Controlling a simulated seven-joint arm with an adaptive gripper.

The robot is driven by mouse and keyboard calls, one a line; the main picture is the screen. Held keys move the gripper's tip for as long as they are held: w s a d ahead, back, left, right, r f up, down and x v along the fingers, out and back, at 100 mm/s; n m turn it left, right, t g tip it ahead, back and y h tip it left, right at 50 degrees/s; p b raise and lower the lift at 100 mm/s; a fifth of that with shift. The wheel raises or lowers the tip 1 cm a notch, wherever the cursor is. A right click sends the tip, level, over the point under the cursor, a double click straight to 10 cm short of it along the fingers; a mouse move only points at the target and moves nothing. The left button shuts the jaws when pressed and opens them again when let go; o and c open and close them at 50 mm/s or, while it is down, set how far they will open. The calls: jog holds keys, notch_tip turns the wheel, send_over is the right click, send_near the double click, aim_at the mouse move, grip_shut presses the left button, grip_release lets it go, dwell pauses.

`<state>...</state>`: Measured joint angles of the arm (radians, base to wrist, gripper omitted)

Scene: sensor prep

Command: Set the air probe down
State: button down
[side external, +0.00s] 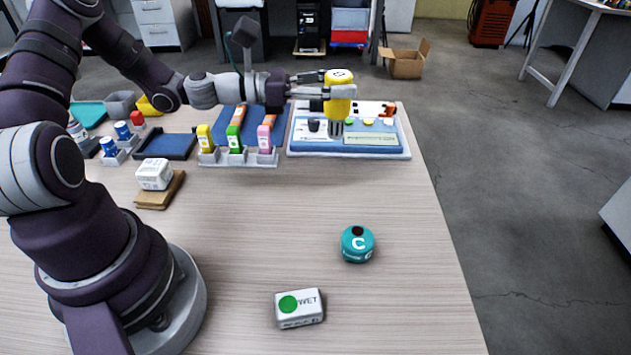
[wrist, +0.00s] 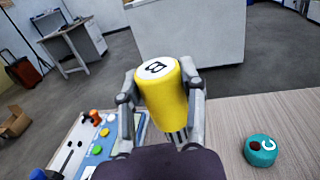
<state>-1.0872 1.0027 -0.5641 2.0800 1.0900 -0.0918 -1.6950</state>
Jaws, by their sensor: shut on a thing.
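The air probe (side external: 340,88) appears as a yellow cylinder with a white round top and a grey metal lower end. In the wrist view, its top (wrist: 157,68) carries a black letter B. My gripper (side external: 328,84) is shut on the yellow body, one finger on each side in the wrist view (wrist: 163,98). The probe is roughly upright. In the side view its lower end overlaps the white-edged blue board (side external: 405,153); I cannot tell whether it touches.
A teal round piece marked C (side external: 358,245) and a white WET block (side external: 299,309) stand on the open table. Yellow, green and pink bottles stand in grey holders (side external: 208,158) left of the board. A white cube (side external: 154,174) sits on a wooden block (side external: 159,196).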

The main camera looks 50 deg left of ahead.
jog(key=shift+n+t+y, duration=0.4)
jog(key=shift+n+y, duration=0.1)
jog(key=shift+y, duration=0.1)
jog(key=f, duration=0.4)
jog(key=a+f, duration=0.1)
jog(key=f, duration=0.3)
jog(key=w+f, duration=0.1)
jog(key=f, duration=0.3)
jog(key=shift+a+f, duration=0.3)
jog(key=shift+f, duration=0.1)
jog(key=c, duration=0.6)
grip_release()
jog(key=shift+c, duration=0.2)
